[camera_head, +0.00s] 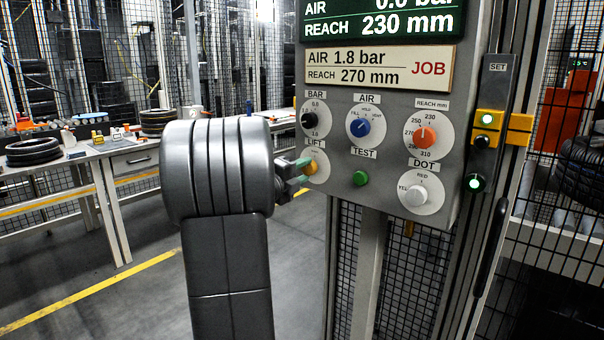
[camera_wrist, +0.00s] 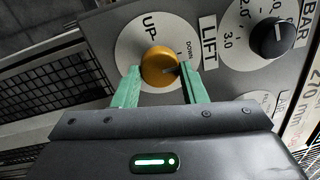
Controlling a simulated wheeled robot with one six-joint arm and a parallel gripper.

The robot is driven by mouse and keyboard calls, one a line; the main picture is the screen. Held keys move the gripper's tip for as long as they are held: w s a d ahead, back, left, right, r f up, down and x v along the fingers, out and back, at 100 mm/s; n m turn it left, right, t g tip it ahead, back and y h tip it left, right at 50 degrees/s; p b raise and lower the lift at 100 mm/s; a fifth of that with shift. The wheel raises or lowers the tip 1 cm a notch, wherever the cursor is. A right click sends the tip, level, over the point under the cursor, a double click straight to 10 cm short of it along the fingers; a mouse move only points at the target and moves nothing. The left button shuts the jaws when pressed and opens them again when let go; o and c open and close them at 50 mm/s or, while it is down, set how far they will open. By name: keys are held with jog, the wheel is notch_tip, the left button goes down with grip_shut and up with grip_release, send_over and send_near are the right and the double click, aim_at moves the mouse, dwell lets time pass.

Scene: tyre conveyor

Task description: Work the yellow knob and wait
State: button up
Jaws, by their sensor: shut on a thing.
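The yellow knob (camera_head: 309,167) sits on a round white dial labelled LIFT on the grey control panel (camera_head: 391,98). In the wrist view the yellow knob (camera_wrist: 159,64) shows between my two green fingers, with UP and DOWN printed around it. My gripper (camera_wrist: 161,76) is shut on the knob, one finger on each side. In the head view my gripper (camera_head: 298,170) reaches the panel from the left, and my arm hides part of it. The knob's dark pointer mark is small; I cannot tell its exact setting.
The green display (camera_head: 382,16) reads REACH 230 mm; the JOB plate (camera_head: 380,68) reads 1.8 bar and 270 mm. Nearby are the black BAR knob (camera_head: 309,120), blue AIR knob (camera_head: 359,126), orange REACH knob (camera_head: 425,137), white DOT knob (camera_head: 416,195) and green TEST button (camera_head: 360,178).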

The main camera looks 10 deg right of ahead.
jog(key=o, duration=1)
jog(key=shift+c, duration=0.2)
jog(key=v, duration=1.4)
jog(key=shift+p, duration=0.4)
jog(key=shift+w+d, duration=0.1)
jog(key=shift+d, duration=0.05)
jog(key=x, duration=1.3)
jog(key=shift+w+d+b, duration=0.1)
jog(key=shift+d+b, duration=0.1)
jog(key=shift+b, duration=0.2)
jog(key=shift+w+d, duration=0.1)
